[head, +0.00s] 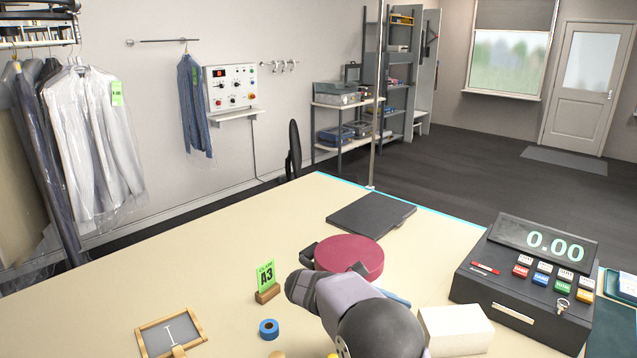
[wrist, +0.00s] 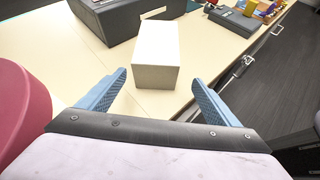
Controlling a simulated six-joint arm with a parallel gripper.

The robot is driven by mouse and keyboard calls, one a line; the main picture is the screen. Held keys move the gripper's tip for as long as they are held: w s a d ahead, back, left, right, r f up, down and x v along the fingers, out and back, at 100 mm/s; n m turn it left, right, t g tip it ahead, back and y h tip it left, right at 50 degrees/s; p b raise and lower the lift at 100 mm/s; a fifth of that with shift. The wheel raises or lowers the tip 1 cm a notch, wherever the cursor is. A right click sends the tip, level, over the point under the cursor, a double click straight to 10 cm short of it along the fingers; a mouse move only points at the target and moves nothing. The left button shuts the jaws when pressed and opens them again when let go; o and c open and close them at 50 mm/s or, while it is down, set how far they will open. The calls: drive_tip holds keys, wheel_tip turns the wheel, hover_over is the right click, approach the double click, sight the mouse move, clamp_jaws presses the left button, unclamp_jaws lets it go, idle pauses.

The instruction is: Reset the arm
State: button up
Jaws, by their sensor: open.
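My gripper (wrist: 159,80) is open in the wrist view, its two blue fingers spread apart with nothing held between them. A white box (wrist: 157,52) stands on the counter beyond the fingers and appears between them. In the head view the box (head: 455,328) is just right of my arm, which hides part of my gripper; one blue finger (head: 396,298) shows past it. Bagged garments (head: 92,135) hang on the rail at the far left. A blue shirt (head: 195,105) hangs on a wall rail (head: 160,41).
A dark red round object (head: 350,256) is close behind my arm. A black cash register (head: 525,285) stands to the right. An A3 tag stand (head: 266,282), blue tape roll (head: 269,329) and framed slate (head: 171,334) are to the left. The left counter (head: 200,265) is clear.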

drive_tip(key=s+a+f+m+y, duration=0.2)
drive_tip(key=s+m+y, duration=0.2)
drive_tip(key=s, duration=0.4)
drive_tip(key=s+a+f+m+y+p, duration=0.1)
drive_tip(key=s+a+f+m+y, duration=0.1)
drive_tip(key=s+m+y, duration=0.2)
drive_tip(key=s+a+f+m+y+p, duration=0.1)
drive_tip(key=s+m+y, duration=0.3)
drive_tip(key=s+m, duration=0.5)
drive_tip(key=s+a+f, duration=0.1)
drive_tip(key=s, duration=0.3)
drive_tip(key=shift+a+f, duration=0.3)
